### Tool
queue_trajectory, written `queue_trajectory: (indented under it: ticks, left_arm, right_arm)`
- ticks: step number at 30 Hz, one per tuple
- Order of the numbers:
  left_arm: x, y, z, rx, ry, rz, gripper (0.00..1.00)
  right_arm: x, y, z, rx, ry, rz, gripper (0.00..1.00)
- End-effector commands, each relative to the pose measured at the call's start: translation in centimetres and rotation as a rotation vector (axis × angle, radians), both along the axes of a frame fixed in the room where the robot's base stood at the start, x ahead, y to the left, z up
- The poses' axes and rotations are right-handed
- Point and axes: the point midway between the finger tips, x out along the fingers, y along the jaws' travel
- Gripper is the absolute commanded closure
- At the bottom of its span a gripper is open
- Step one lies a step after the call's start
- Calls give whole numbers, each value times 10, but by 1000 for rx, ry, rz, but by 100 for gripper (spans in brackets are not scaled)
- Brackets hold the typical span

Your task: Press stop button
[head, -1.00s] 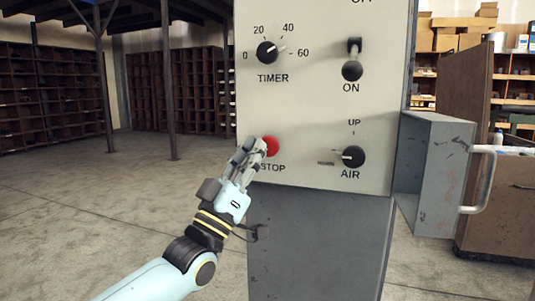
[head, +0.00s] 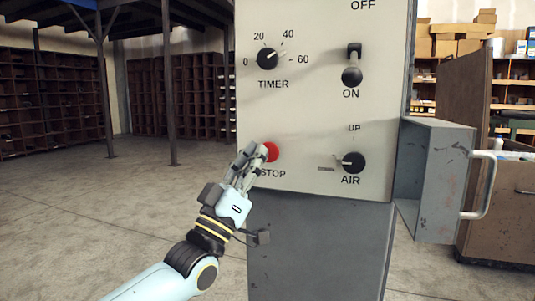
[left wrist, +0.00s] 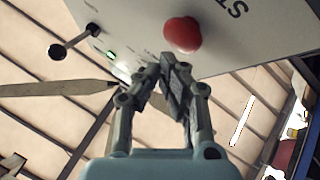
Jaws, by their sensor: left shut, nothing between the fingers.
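The red stop button (head: 271,151) sits low on the left side of the pale control panel (head: 310,120), above the word STOP. My left gripper (head: 257,152) is shut and empty, with its fingertips right at the button's left side in the head view. In the left wrist view the red button (left wrist: 183,34) shows whole, just beyond the shut fingertips (left wrist: 172,66). A small gap seems to show between them there, but I cannot tell for sure whether they touch. My right gripper is not in view.
The panel also carries a timer knob (head: 267,58), an on/off lever (head: 352,70) and an air knob (head: 353,162). A grey box with a handle (head: 432,180) juts out at the panel's right. Open floor (head: 90,210) lies to the left.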

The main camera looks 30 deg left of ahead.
Motion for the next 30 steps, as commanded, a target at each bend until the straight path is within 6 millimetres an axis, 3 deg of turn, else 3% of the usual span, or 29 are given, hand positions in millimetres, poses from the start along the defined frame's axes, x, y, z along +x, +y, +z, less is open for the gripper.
queue_trajectory:
  ticks: [30]
  left_arm:
    - [8, 2, 0, 0, 0, 0, 100]
  right_arm:
    - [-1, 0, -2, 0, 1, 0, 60]
